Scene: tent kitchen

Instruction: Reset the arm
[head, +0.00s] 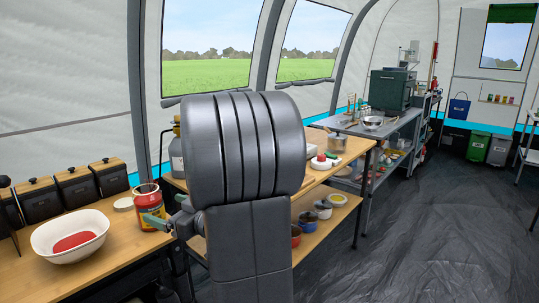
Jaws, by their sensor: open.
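My gripper (168,212) shows in the head view at the left of my dark arm, with green fingertips. It is open. It is in front of the right side of an open red jar (146,198) on the wooden counter (125,243). From this single view I cannot tell whether a finger touches the jar. My large dark arm link fills the middle of the view and hides part of the counter behind it.
A white bowl with red contents (91,229) stands left of the jar, and a round lid (123,204) lies behind it. Black canisters (76,187) line the back left. A grey bottle (177,155) stands behind my gripper. Open dark floor (440,220) is at right.

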